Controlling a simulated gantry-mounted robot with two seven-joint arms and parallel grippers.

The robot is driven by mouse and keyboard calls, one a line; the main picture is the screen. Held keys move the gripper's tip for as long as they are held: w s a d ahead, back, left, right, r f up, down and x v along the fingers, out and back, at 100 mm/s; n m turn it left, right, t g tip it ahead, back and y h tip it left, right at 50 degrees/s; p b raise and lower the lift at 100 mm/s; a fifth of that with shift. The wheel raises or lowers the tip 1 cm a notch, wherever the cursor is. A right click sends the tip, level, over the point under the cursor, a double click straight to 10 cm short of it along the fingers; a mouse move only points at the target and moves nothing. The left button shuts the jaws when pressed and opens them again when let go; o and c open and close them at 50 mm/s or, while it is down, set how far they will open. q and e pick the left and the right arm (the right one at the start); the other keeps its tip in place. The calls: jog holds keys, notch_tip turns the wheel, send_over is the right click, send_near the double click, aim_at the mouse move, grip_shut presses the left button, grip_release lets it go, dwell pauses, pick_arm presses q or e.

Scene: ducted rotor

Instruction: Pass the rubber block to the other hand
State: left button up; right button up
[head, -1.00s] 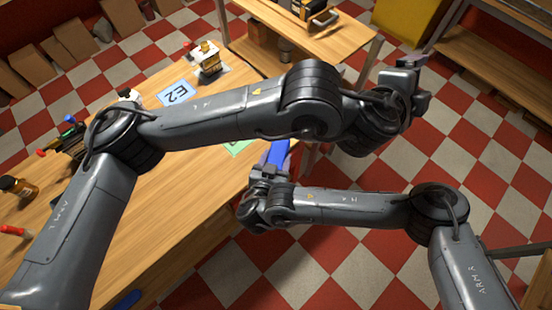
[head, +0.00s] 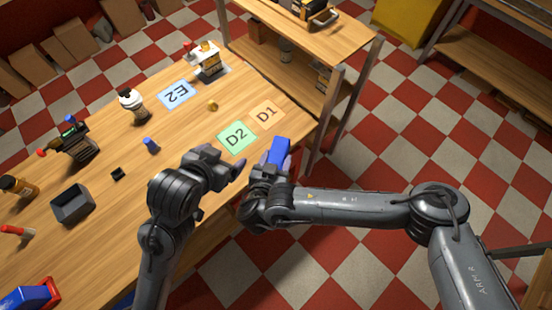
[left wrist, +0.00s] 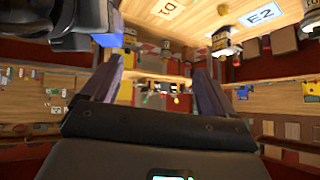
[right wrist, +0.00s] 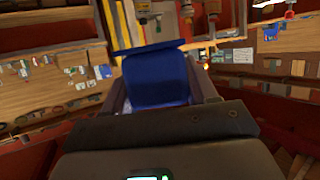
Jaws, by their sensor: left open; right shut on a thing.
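The rubber block is a blue block (head: 278,150). My right gripper (head: 270,170) is shut on it and holds it up near the table's front edge. In the right wrist view the block (right wrist: 158,82) sits between the fingers and hides part of them. My left gripper (head: 232,168) is open and empty, just left of the right gripper and apart from the block. In the left wrist view its two fingers (left wrist: 158,85) are spread with nothing between them. A blue part of the block (left wrist: 108,40) shows there at upper left, beside the dark right gripper.
The wooden table (head: 110,220) carries mats marked D2 (head: 236,136), D1 (head: 266,112) and E2 (head: 177,95). A dark open box (head: 72,203), a small blue piece (head: 151,145) and several tools stand further left. A wooden shelf unit (head: 300,75) stands behind.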

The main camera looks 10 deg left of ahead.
pick_arm(q)
jog(key=s+a+f+g, duration=0.2)
jog(key=s+f, duration=0.6)
jog(key=s+a+f+n+g+y, duration=0.1)
jog(key=s+a+f+g, duration=0.2)
jog(key=s+f, duration=0.4)
jog(key=shift+s+a+f+n, duration=0.3)
jog(key=shift+s+f, duration=0.05)
jog(key=shift+s, duration=0.25)
pick_arm(e)
jog(key=o, duration=0.5)
jog(key=shift+c, duration=0.2)
jog(key=c, duration=0.4)
